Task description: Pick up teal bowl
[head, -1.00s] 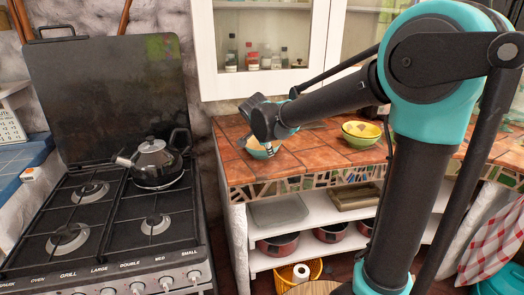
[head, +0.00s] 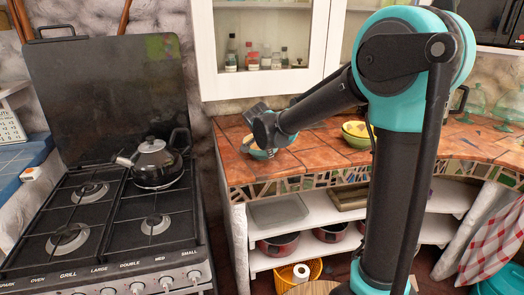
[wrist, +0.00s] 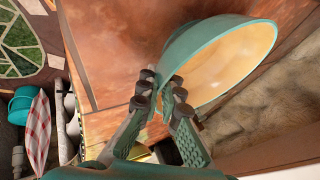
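The teal bowl (wrist: 205,52), teal outside and cream inside, fills the upper middle of the wrist view and looks tilted there. My gripper (wrist: 163,92) has its fingertips close together on either side of the bowl's near wall, shut on it. In the head view the teal bowl (head: 258,153) is at the left part of the tiled counter, partly hidden by my gripper (head: 265,144). I cannot tell whether the bowl touches the counter.
A yellow-green bowl (head: 357,131) stands farther right on the tiled counter (head: 310,152). A stove with a kettle (head: 155,162) is at the left. A white glass-fronted cabinet (head: 265,45) hangs above. Clear counter lies between the bowls.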

